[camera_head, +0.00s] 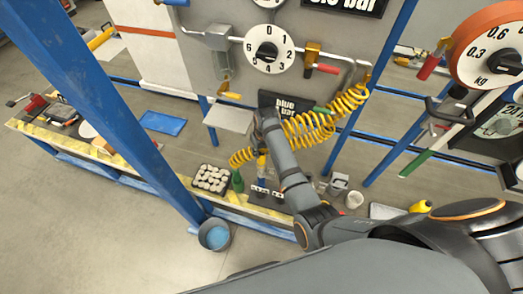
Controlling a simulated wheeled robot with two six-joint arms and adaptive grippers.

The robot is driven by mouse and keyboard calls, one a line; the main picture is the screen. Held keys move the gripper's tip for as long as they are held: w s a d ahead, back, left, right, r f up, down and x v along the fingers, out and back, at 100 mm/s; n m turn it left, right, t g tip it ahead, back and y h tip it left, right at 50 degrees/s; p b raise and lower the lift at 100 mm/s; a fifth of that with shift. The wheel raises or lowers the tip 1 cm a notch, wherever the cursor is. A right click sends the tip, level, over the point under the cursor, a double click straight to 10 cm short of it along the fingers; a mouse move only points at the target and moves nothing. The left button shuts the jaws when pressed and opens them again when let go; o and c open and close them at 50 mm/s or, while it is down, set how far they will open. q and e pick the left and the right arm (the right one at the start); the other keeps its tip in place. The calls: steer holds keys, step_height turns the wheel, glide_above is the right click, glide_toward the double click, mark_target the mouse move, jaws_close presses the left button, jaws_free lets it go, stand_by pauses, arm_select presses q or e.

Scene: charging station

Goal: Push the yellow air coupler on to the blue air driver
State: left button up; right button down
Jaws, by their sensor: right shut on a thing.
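My right arm reaches up from the lower right, and my right gripper (261,150) points down in front of the yellow coiled hose. It is shut on what looks like the yellow air coupler (262,160), small and partly hidden by my arm. A small blue part, which may be the blue air driver (262,173), shows just below the yellow one. I cannot tell whether the two touch. The yellow coiled hose (310,128) runs from the panel at the upper right, behind my arm, to the left of the gripper. My left gripper is not in view.
A tray of white pieces (211,179) and a green bottle (238,181) stand left of the gripper. A black rack (267,193) lies below it. Cups (354,200) stand to the right. A blue post (110,115) crosses the left side. Gauges hang on the panel behind.

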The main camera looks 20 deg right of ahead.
mark_target(262, 159)
steer(key=shift+r, duration=0.1)
stand_by(0.3)
steer(key=shift+p, duration=0.5)
steer(key=shift+p, duration=0.35)
steer(key=shift+f+b, duration=1.55)
steer(key=shift+f, duration=1.15)
steer(key=c, duration=1)
jaws_free()
steer(key=shift+o, duration=0.2)
